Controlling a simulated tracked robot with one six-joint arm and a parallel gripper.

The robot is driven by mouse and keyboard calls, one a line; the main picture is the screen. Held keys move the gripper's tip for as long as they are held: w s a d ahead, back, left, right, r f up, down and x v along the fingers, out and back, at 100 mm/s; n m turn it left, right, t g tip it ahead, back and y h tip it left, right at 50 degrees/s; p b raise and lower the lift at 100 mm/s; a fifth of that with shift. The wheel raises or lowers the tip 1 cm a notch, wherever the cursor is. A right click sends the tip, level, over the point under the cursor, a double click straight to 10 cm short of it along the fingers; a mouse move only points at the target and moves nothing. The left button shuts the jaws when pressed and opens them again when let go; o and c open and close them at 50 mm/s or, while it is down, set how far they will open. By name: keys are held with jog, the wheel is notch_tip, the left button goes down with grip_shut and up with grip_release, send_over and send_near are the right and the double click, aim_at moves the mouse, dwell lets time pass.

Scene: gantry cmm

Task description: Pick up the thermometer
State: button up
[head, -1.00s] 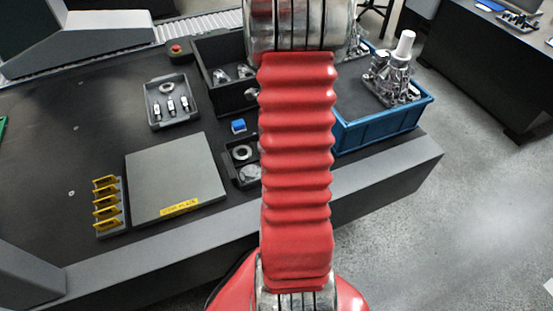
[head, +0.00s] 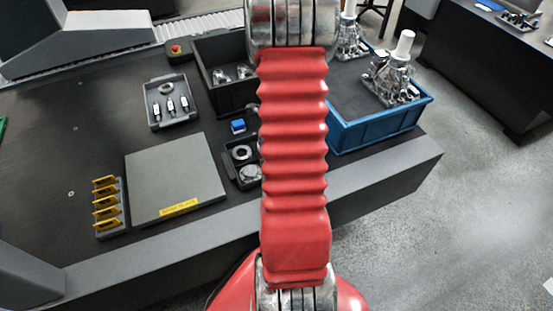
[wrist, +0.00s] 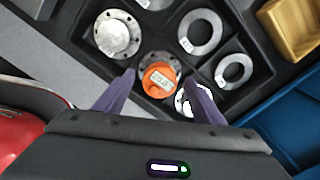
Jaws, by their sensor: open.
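The thermometer appears to be the orange round-bodied thing (wrist: 158,78) with a small white display, in the wrist view. It sits in a dark divided tray (wrist: 150,18), in front of or on a grey metal flange; I cannot tell which. My gripper (wrist: 160,80) is open, with one purple finger to the left and one to the right of the orange body. No contact is clear. In the head view my red arm covers this area, and neither thermometer nor gripper shows.
Metal flanges and rings, such as one ring (wrist: 234,71), fill nearby compartments. In the head view, the blue bin (head: 385,125) holds metal castings (head: 390,78). A grey plate (head: 175,180) lies left.

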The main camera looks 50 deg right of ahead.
jog(key=shift+c, duration=0.4)
jog(key=c, duration=1.2)
jog(key=shift+r, duration=0.15)
notch_tip(320, 180, up, 10)
jog(key=shift+f, duration=0.1)
dwell(0.5)
